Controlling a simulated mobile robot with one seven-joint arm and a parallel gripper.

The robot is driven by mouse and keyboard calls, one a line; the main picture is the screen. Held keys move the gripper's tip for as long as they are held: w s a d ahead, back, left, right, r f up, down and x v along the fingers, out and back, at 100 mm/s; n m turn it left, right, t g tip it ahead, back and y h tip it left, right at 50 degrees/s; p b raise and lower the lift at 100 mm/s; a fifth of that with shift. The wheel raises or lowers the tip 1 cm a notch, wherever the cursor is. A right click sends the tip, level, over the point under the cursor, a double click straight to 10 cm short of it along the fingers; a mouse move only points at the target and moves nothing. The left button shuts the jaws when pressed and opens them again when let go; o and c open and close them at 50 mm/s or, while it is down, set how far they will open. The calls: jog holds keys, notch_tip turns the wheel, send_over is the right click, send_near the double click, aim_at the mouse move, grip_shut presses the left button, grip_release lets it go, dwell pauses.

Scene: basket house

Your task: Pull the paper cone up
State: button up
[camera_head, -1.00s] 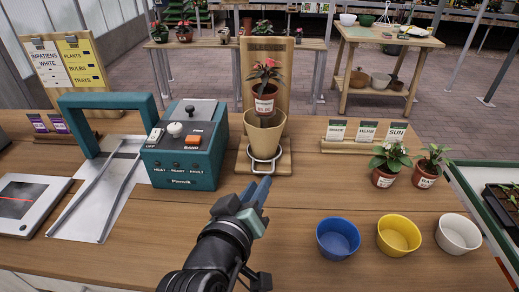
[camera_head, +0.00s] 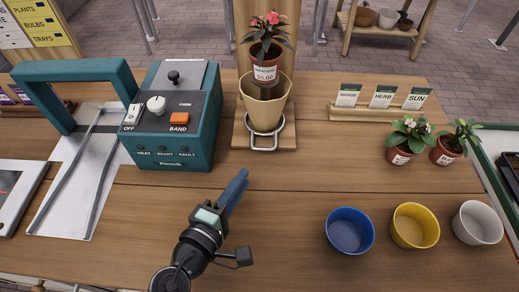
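The tan paper cone (camera_head: 264,109) sits upright in a metal ring (camera_head: 263,139) on a wooden stand (camera_head: 285,137) at the back middle of the table. A potted plant with red flowers (camera_head: 266,63) and a price label sits at the cone's mouth; its pot shows above the front rim. Its lower part is hidden by the cone. My gripper (camera_head: 236,188) is in front of the stand, lower and to the left of the cone, and apart from it. Its blue fingers look close together from this angle, and nothing shows between them.
A teal sealing machine (camera_head: 177,130) stands left of the stand, with a metal plate (camera_head: 75,190) beside it. Blue (camera_head: 350,231), yellow (camera_head: 414,226) and white (camera_head: 478,223) cups stand at front right. Two potted plants (camera_head: 409,139) and a sign rack (camera_head: 376,113) are behind them.

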aim_at(263, 150)
jog(key=x, duration=1)
jog(key=shift+r, duration=0.1)
jog(key=shift+c, duration=0.2)
grip_shut()
jog(key=shift+p, duration=0.3)
dwell(0.6)
